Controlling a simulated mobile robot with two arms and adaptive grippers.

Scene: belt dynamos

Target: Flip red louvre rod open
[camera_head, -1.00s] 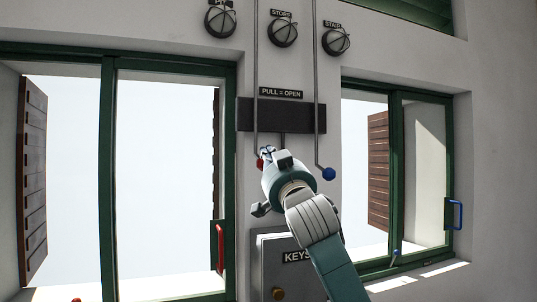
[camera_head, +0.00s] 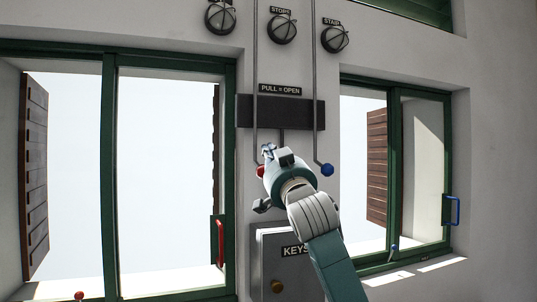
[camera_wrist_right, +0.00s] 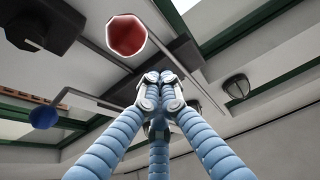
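The red knob (camera_head: 261,172) is at the lower end of the left thin grey rod (camera_head: 255,110), on the wall between two windows. My right gripper (camera_head: 268,151) is right beside it and covers part of it. In the right wrist view the red knob (camera_wrist_right: 127,36) is above and left of the fingers. The tips of the blue ribbed fingers (camera_wrist_right: 160,92) are drawn together there. I see nothing clearly held between them, and the knob looks apart from them. The brown louvre shutters (camera_head: 34,175) stand beside the window openings. My left gripper is not in view.
A blue knob (camera_head: 327,170) hangs on the right rod, close to my right gripper. A dark plate (camera_head: 300,114) crosses behind the rods. A grey KEYS box (camera_head: 265,262) is below. Red (camera_head: 220,243) and blue (camera_head: 457,211) window handles stick out at the sides.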

